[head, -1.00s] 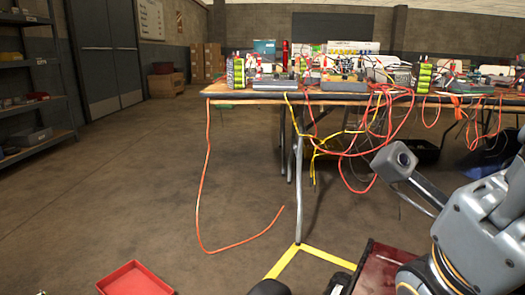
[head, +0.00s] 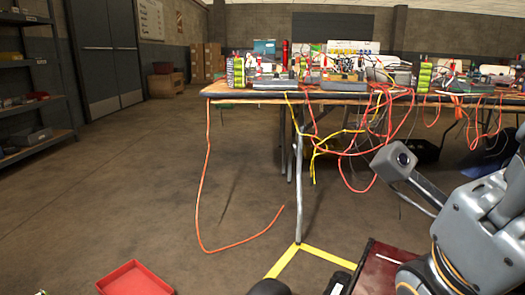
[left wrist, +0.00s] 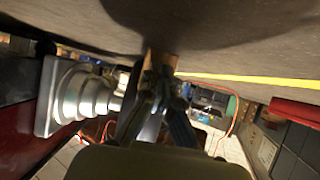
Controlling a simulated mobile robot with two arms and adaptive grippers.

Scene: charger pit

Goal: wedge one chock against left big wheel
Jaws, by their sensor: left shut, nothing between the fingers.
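In the left wrist view my left gripper (left wrist: 154,98) is shut and seems to hold nothing, with its dark fingers pointing at the floor. A small tan, wood-coloured piece (left wrist: 160,60) shows just beyond the fingertips, partly hidden by them. It may be a chock, but I cannot tell, nor whether it touches the fingers. A stepped silver metal part (left wrist: 85,98) is beside the fingers, on a dark red body (left wrist: 22,140). I cannot make out the left big wheel. In the head view the dark red body (head: 372,272) shows at the bottom. My right gripper is not in view.
A workbench (head: 225,95) with electronics stands ahead, with orange and yellow cables hanging down. One orange cable (head: 205,200) loops onto the floor. Yellow tape (head: 285,262) marks the floor. A red tray (head: 135,278) sits at the lower left. Floor left of the bench is clear.

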